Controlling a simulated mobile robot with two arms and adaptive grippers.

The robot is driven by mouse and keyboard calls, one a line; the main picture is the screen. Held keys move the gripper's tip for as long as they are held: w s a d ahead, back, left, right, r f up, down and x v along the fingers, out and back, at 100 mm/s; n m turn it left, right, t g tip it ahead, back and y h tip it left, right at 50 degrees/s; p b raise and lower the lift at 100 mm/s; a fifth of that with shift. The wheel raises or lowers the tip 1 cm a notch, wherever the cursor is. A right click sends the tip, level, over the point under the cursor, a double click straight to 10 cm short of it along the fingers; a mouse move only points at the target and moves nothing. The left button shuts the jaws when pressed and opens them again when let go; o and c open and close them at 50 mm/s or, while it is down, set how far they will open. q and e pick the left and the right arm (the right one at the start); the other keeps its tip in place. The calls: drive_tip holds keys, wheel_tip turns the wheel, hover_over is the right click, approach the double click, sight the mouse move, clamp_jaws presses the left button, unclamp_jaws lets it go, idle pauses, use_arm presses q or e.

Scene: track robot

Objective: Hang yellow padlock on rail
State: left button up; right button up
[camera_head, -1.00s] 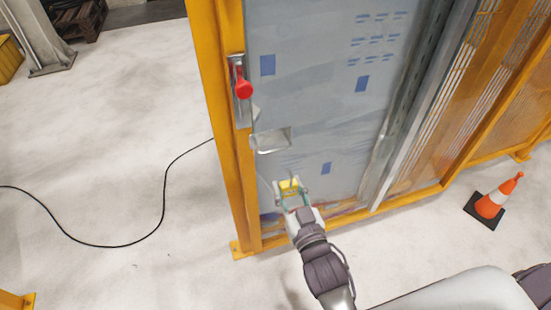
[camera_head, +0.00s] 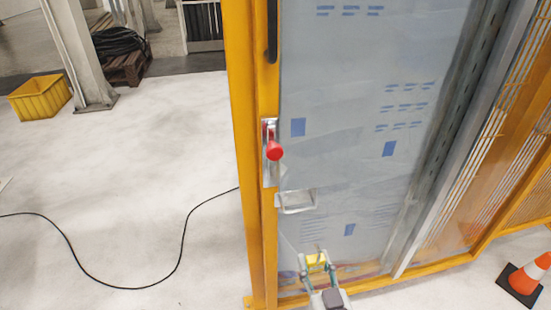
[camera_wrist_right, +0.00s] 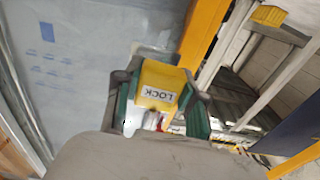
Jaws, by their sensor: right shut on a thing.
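My right gripper (camera_head: 317,266) is shut on the yellow padlock (camera_head: 317,260), low in the head view in front of the grey panel. In the right wrist view the padlock (camera_wrist_right: 160,82) sits between the green-edged fingers (camera_wrist_right: 160,100), its "LOCK" label facing the camera. Its shackle cannot be made out clearly. A small silver bracket (camera_head: 297,201) juts out at the panel's left edge, above the padlock and apart from it in the picture. I cannot tell whether this bracket is the rail. My left gripper is not in view.
A red-knobbed handle (camera_head: 274,151) is on the yellow post (camera_head: 243,130), above the bracket. A traffic cone (camera_head: 530,280) stands at lower right. A black cable (camera_head: 182,250) crosses the floor. A yellow crate (camera_head: 40,98) is at far left. The floor between is mostly clear.

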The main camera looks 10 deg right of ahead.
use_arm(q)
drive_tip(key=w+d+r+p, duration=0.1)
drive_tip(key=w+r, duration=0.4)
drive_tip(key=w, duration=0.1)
use_arm(e)
drive_tip(key=w+r, duration=0.3)
drive_tip(key=w, duration=0.5)
use_arm(q)
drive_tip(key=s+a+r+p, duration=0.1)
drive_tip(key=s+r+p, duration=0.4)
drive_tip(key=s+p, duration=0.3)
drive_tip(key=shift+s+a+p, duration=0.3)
drive_tip(key=shift+p, duration=0.65)
use_arm(e)
drive_tip(key=s+d+r, duration=0.3)
drive_tip(key=s+r, duration=1)
drive_tip(key=r, duration=0.1)
drive_tip(key=shift+s+d+h, duration=0.25)
drive_tip(key=shift+d+h, duration=0.05)
drive_tip(key=shift+d, duration=0.1)
